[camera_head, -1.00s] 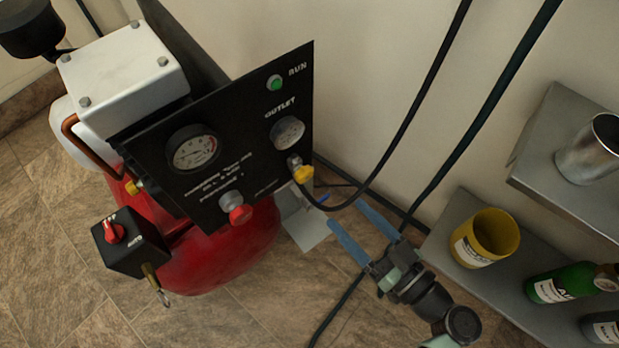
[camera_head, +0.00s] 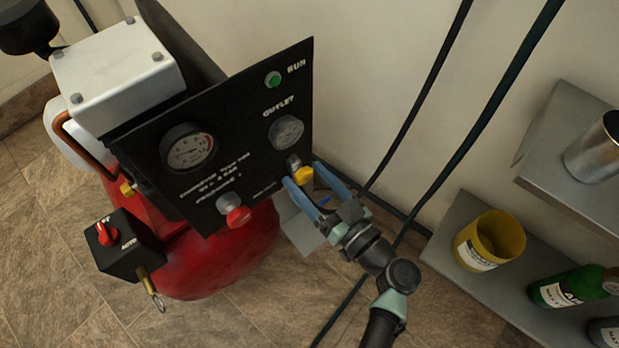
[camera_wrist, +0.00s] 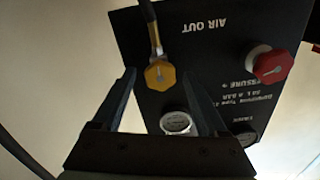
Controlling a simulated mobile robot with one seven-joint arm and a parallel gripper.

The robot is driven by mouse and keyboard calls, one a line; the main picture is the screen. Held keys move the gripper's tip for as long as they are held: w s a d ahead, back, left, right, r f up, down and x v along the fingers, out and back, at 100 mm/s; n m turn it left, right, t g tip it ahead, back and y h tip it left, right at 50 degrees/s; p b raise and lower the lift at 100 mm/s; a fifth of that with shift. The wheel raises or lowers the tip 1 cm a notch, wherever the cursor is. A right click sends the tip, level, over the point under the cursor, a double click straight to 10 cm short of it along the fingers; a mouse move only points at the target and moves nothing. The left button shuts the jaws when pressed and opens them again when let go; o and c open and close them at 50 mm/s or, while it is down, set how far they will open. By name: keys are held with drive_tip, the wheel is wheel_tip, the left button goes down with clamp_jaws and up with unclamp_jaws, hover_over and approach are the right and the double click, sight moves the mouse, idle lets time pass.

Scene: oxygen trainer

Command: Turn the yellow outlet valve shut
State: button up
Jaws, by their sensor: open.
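The yellow outlet valve (camera_head: 303,175) is a small knob at the lower right of the black panel (camera_head: 240,110), below the outlet gauge (camera_head: 287,131). My gripper (camera_head: 302,172) is open, and its two blue fingers reach toward the panel on either side of the valve in the head view. In the wrist view, the yellow valve (camera_wrist: 159,74) lies between and slightly beyond the fingertips of my gripper (camera_wrist: 162,78). I see no clear contact between the fingers and the valve. A dark hose runs from the valve's fitting.
A red knob (camera_head: 238,216) sits left of the valve on the panel, also visible in the wrist view (camera_wrist: 271,66). Hoses hang by the wall at right. A shelf (camera_head: 462,214) with a yellow cup (camera_head: 490,240) and bottles stands at right.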

clamp_jaws()
idle(0.4)
